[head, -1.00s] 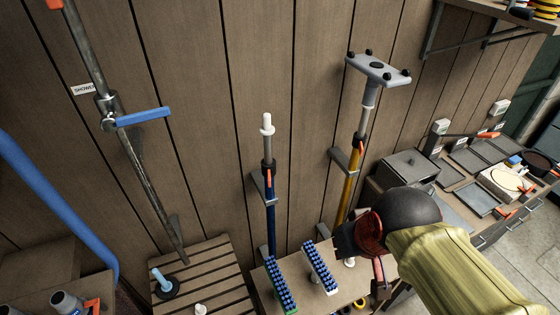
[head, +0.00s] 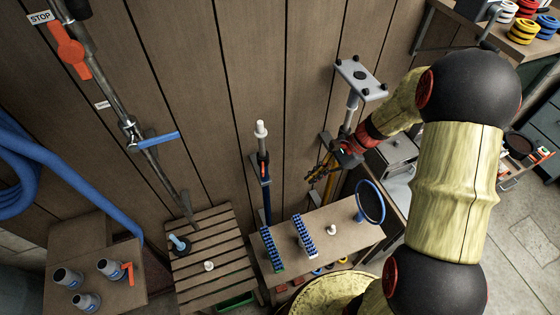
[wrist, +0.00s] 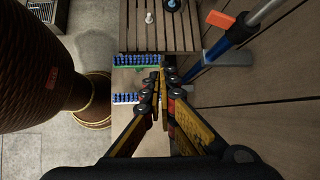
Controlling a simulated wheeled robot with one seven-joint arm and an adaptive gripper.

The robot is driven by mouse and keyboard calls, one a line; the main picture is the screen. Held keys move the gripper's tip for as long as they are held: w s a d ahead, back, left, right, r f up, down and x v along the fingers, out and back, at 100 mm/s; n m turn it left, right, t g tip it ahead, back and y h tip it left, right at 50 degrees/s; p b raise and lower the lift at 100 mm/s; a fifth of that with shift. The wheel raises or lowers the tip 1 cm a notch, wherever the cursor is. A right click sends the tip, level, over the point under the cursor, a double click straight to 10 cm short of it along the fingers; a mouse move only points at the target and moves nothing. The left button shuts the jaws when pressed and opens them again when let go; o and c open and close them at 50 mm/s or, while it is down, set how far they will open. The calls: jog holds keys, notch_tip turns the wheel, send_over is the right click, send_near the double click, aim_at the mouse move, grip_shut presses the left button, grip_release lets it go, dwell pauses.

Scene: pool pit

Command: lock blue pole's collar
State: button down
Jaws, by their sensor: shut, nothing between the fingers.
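The blue pole (head: 267,205) stands upright against the plank wall, held by a grey bracket. Its dark collar (head: 263,157) has an orange lever (head: 263,170), and a pale inner tube with a white tip rises above it. In the wrist view, the blue pole (wrist: 217,51) runs diagonally at the upper right. There the orange lever (wrist: 221,19) stands out beside the dark collar (wrist: 238,29); whether it is locked I cannot tell. My gripper (head: 314,180) is right of the blue pole, apart from it. In the wrist view, its fingertips (wrist: 157,88) meet, empty.
A pole with a grey plate top (head: 362,78) stands just behind my gripper, partly hidden. A bench with blue-bristled brushes (head: 272,250) and a blue hoop (head: 370,202) lies below. A slatted bench (head: 205,235) is left. A large ribbed brown body (wrist: 40,65) is left in the wrist view.

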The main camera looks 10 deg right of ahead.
aim_at(264, 163)
jog(key=w+r+m+t+y, duration=0.1)
jog(key=w+m, duration=0.2)
jog(key=w, duration=0.3)
jog(key=a+f+p, duration=0.1)
jog(key=a+f, duration=0.2)
jog(key=a, duration=0.2)
jog(key=w+a+f+m+p, duration=0.1)
jog(key=a+f, duration=0.2)
jog(key=a, duration=0.3)
jog(key=shift+w+a+t+p, duration=0.25)
jog(key=shift+a+t+p, duration=0.05)
jog(key=shift+p, duration=0.1)
jog(key=shift+a, duration=0.1)
jog(key=shift+s+a+m+t+b, duration=0.15)
jog(key=shift+a+m+t+b, duration=0.25)
jog(key=shift+a+m+b, duration=0.65)
jog(key=shift+d+n, duration=0.1)
jog(key=shift+n, duration=0.25)
